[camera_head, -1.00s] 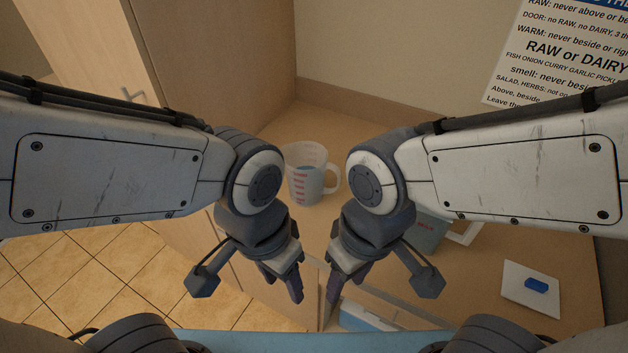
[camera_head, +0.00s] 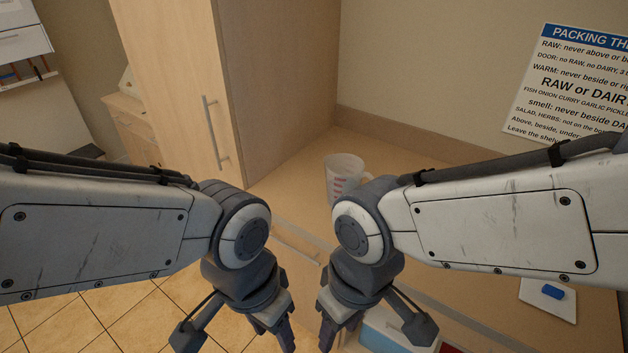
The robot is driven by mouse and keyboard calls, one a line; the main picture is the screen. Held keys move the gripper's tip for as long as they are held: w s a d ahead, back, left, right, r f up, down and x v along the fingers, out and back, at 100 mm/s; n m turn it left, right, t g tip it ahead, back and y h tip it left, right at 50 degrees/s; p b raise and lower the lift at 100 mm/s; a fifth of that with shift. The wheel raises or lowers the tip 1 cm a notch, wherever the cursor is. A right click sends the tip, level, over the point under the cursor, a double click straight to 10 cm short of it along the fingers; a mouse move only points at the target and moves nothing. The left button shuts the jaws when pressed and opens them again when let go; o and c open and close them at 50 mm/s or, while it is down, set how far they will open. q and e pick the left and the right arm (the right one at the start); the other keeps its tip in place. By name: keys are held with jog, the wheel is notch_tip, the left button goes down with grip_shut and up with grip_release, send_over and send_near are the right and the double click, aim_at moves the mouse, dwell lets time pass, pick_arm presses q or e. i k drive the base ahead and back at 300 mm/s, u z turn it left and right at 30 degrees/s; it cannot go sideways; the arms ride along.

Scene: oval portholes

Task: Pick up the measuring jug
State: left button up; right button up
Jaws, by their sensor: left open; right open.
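The measuring jug (camera_head: 343,172) stands upright on the wooden counter, near the back corner by the tall cabinet. It is a translucent white jug with red markings and a handle on its right side. My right arm's wrist hides its lower right part. My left gripper (camera_head: 278,338) is in front of the counter, low in the view, and is open and empty. My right gripper (camera_head: 333,335) is beside it to the right, also open and empty. Both are nearer to me than the jug and apart from it.
A tall wooden cabinet (camera_head: 185,80) with a bar handle stands left of the jug. A white card with a blue block (camera_head: 553,291) lies on the counter at the right. A blue and white box (camera_head: 385,335) shows below the counter edge. A sign (camera_head: 575,85) hangs on the wall.

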aim_at(344, 171)
jog(key=u, duration=0.05)
jog(key=i, duration=0.95)
jog(key=z, duration=0.7)
